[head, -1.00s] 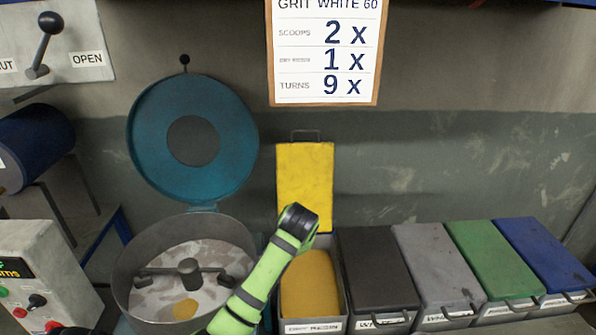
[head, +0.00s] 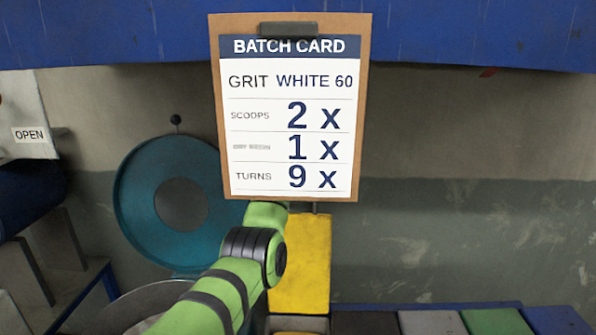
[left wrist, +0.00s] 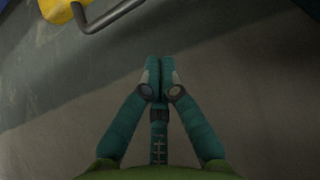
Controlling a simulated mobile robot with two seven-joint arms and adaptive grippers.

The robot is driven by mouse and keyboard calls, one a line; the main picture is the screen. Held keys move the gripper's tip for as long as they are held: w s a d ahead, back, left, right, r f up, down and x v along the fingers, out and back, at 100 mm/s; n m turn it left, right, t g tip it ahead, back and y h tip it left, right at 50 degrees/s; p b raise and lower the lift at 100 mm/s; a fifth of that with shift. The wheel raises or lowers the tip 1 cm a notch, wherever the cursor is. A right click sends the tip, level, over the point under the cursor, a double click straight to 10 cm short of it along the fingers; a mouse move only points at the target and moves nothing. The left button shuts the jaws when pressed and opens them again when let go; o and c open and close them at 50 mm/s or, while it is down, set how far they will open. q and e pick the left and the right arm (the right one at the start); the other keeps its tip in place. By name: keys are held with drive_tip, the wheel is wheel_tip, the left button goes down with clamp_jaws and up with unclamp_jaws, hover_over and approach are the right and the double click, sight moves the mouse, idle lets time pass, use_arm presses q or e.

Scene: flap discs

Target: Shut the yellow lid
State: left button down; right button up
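The yellow lid (head: 303,265) stands open and upright behind its bin, whose edge (head: 298,325) just shows at the bottom of the head view. My left arm crosses in front of the lid's left edge, and its gripper is hidden in that view. In the left wrist view the left gripper (left wrist: 159,75) is shut, its fingertips together with nothing between them. A corner of the yellow lid (left wrist: 57,8) and its metal handle (left wrist: 110,17) show at the top left there, apart from the fingers. My right gripper is not in view.
A batch card (head: 290,105) hangs on the wall above the lid. A round teal lid (head: 140,205) stands open over a mixing drum (head: 145,305) at left. Shut black (head: 365,322), grey (head: 431,322), green (head: 497,320) and blue (head: 556,319) lids lie to the right.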

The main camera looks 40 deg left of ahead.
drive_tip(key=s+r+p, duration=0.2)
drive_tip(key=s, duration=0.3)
use_arm(q)
wheel_tip(320, 180, down, 6)
drive_tip(key=p, duration=0.3)
drive_tip(key=shift+w+p, duration=0.35)
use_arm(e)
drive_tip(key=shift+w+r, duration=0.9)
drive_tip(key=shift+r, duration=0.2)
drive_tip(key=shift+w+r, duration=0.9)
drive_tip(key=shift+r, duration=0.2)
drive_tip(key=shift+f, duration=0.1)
